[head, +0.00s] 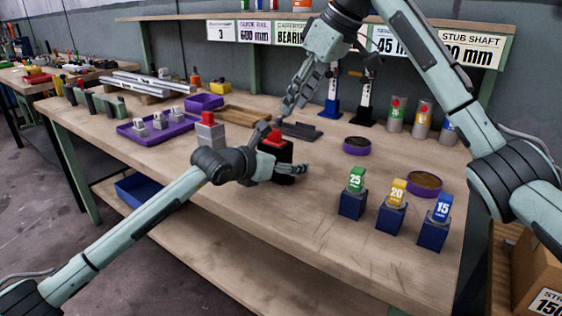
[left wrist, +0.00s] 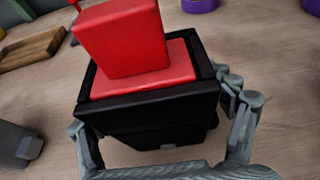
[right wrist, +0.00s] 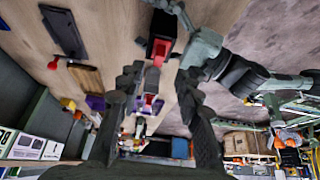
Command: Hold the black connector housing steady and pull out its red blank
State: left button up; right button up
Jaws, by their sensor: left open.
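The black connector housing (head: 284,173) stands upright on the workbench. Its red blank (head: 275,138) sits in the top; in the left wrist view, the blank (left wrist: 122,40) shows as a tall block on a wider red base inside the black rim. My left gripper (head: 283,152) is open, its fingers on either side of the housing (left wrist: 150,118); I cannot tell whether they touch it. My right gripper (head: 287,108) is open and empty above and behind the housing. In the right wrist view the housing (right wrist: 163,25) and blank (right wrist: 160,50) lie beyond its fingertips.
A grey housing with a red top (head: 208,130) stands just left of the black one. A purple tray (head: 158,132) with small grey parts is further left. A dark flat plate (head: 300,131) lies behind. Blue stands (head: 352,204) with numbered blocks are at right.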

pick_arm(q)
jog(key=c, duration=1.6)
pick_arm(e)
jog(key=o, duration=0.3)
jog(key=shift+a, duration=0.1)
jog(key=shift+o, duration=0.4)
jog(key=shift+a+n, duration=0.3)
jog(key=shift+n, duration=0.1)
pick_arm(q)
jog(key=shift+c, duration=0.2)
pick_arm(e)
jog(key=n+h, duration=0.7)
jog(key=n, duration=1)
send_near(275, 141)
pick_arm(q)
jog(key=shift+c, duration=0.3)
pick_arm(e)
jog(key=x, duration=0.3)
jog(key=w+x, duration=0.1)
jog(key=x, duration=0.3)
jog(key=shift+w+r, duration=0.1)
jog(key=shift+w, duration=0.15)
